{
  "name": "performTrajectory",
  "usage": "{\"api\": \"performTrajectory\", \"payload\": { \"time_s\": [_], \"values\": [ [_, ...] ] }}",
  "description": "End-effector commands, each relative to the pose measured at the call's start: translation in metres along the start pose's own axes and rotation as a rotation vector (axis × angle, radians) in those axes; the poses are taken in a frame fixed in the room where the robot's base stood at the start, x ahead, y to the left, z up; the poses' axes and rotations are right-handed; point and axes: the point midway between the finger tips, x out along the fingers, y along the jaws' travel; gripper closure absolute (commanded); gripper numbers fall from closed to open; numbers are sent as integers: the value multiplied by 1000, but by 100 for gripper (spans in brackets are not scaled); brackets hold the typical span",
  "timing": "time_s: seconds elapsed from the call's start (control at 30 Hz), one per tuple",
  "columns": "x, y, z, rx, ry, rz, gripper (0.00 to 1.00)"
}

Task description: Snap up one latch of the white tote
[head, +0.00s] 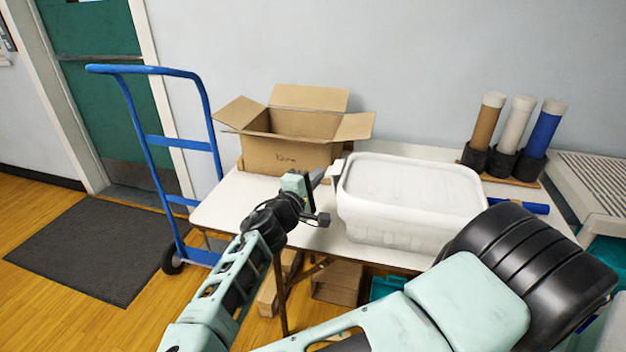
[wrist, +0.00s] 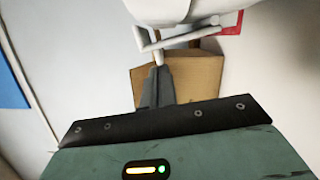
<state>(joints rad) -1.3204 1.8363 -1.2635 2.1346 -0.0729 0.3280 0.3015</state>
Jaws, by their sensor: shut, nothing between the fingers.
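The white tote (head: 410,200) stands on the table with its lid on. A white latch (head: 335,169) sticks out from its left end, level with the rim. My gripper (head: 321,176) is at that end, its fingers pointing at the latch. In the wrist view, the tote (wrist: 165,8) fills the top edge. The latch (wrist: 180,39) shows there as a pale bar standing out from the tote. My gripper's fingers (wrist: 158,68) are shut and empty, with the tips at or very near the latch; I cannot tell if they touch. The tote's other end is partly hidden by my arm.
An open cardboard box (head: 290,155) marked Yarn stands behind my gripper. Rolled tubes in holders (head: 503,163) stand at the back right of the table. A blue hand truck (head: 165,140) is at the table's left. Bare tabletop (head: 235,205) lies left of the gripper.

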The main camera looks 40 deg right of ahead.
Motion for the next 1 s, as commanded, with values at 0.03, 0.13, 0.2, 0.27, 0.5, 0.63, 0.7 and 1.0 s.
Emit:
{"api": "performTrajectory", "payload": {
  "time_s": [0.03,0.13,0.2,0.27,0.5,0.63,0.7,1.0],
  "values": [
    [0,2,2,31,-1,-8,100],
    [2,5,6,87,-1,-22,100],
    [2,6,8,119,-1,-30,100],
    [2,7,9,143,0,-36,100],
    [3,9,12,194,0,-48,100],
    [3,9,12,200,0,-50,100],
    [3,9,12,201,0,-50,100],
    [3,9,12,200,1,-50,100]
  ]
}}
